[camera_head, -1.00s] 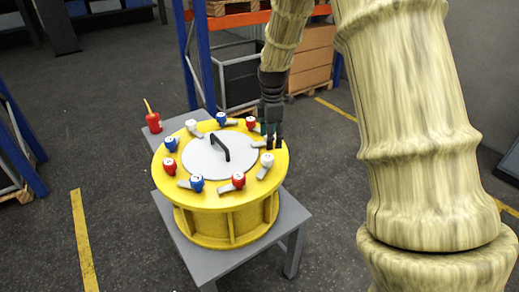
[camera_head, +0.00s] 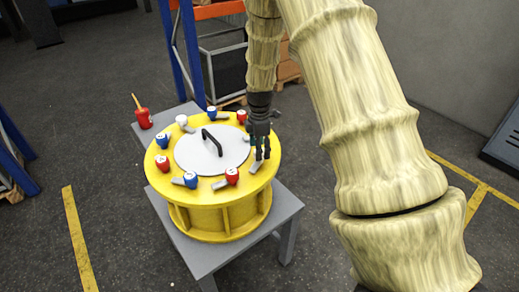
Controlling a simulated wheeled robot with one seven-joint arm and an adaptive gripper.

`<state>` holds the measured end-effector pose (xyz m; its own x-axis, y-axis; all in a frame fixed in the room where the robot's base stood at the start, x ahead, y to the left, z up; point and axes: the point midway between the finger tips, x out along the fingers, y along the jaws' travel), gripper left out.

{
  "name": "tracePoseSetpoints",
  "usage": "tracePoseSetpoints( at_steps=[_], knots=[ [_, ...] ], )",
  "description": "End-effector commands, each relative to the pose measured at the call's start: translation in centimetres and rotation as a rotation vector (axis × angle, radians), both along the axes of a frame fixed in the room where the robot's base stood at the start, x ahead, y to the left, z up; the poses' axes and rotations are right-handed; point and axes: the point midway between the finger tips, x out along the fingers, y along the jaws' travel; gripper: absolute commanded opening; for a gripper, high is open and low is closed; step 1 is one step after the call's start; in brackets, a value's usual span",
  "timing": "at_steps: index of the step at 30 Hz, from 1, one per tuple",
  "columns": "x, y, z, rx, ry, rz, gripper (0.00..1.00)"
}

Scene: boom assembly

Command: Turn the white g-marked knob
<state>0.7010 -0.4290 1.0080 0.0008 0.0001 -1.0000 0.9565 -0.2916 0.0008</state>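A yellow drum (camera_head: 210,215) with a round grey lid (camera_head: 190,150) and a black handle (camera_head: 212,142) carries several knobs around its rim. A white knob (camera_head: 182,120) sits at the back left; its letter is too small to read. My gripper (camera_head: 263,156) points down over the drum's right rim. Its fingertips are at the place of the right-hand white knob, which is hidden now; a grey lever (camera_head: 256,167) shows just below the fingers. I cannot tell whether the fingers are closed around that knob.
Red and blue knobs, such as the red one (camera_head: 232,175) and blue one (camera_head: 191,179) in front, flank the gripper's spot. The drum stands on a grey table (camera_head: 285,208). A red object with a yellow stick (camera_head: 143,117) stands at the back left.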

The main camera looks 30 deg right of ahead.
Motion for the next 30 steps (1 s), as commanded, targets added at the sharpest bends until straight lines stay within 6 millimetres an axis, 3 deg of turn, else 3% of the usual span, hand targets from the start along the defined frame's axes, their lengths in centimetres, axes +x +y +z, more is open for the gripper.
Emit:
tracePoseSetpoints(
  at_steps=[9, 18, 26, 30],
  knots=[
    [0.0, 0.0, -1.8, 0.0, 0.001, 0.0, 0.63],
    [0.0, 0.0, -2.0, 0.0, 0.0, 0.0, 0.63],
    [0.0, 0.0, -2.0, 0.0, 0.0, 0.0, 0.18],
    [0.0, 0.0, -2.0, 0.0, 0.0, -0.001, 0.18]
  ],
)
